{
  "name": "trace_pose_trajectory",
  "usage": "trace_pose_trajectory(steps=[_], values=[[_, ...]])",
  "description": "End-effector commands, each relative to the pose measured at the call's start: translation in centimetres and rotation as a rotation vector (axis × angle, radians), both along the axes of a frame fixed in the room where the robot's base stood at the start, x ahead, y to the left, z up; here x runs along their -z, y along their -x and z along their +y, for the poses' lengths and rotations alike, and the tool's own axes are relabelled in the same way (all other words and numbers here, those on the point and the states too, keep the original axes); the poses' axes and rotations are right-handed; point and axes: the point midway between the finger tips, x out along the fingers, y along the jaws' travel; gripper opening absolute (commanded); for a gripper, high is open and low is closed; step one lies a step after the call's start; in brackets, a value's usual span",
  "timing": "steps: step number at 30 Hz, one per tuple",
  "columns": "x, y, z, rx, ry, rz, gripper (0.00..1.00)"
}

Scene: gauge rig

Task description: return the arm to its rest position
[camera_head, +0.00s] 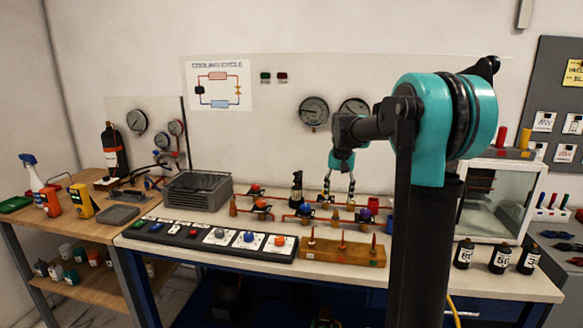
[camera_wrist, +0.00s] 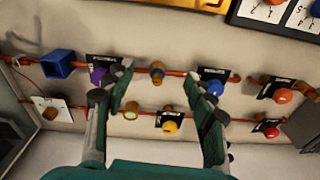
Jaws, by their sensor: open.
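My gripper (camera_head: 338,190) hangs from my raised teal and black arm, pointing down over the copper pipes and valves on the workbench. In the wrist view my gripper (camera_wrist: 160,82) has its two dark green fingers spread apart with nothing between them. Past the fingers lie a purple valve knob (camera_wrist: 97,75), a blue valve knob (camera_wrist: 214,88) and a yellow valve knob (camera_wrist: 170,126). I cannot tell how far the fingertips are above the pipes. My arm hides part of the bench and wall behind it.
The workbench (camera_head: 480,284) holds a switch panel (camera_head: 205,240), a wooden block with upright pins (camera_head: 342,250) and a grey condenser-like box (camera_head: 197,192). A glass-fronted cabinet (camera_head: 494,205) and black bottles (camera_head: 497,258) stand to the right. Gauges (camera_head: 313,112) hang on the back wall.

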Motion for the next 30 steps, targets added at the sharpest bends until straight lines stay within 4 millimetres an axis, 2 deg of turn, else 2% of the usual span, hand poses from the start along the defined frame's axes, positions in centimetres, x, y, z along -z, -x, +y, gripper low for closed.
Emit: trace_pose_trajectory(steps=[5, 18, 21, 25, 30], values=[[3.0, 5.6, -0.8, -0.051, 0.004, -0.055, 0.55], [14.3, 23.9, -2.5, -0.212, 0.041, -0.221, 0.55], [16.6, 27.4, -2.6, -0.240, 0.051, -0.251, 0.55], [18.5, 30.3, -2.8, -0.264, 0.061, -0.276, 0.55], [19.3, 31.5, -2.8, -0.277, 0.066, -0.287, 0.55]])
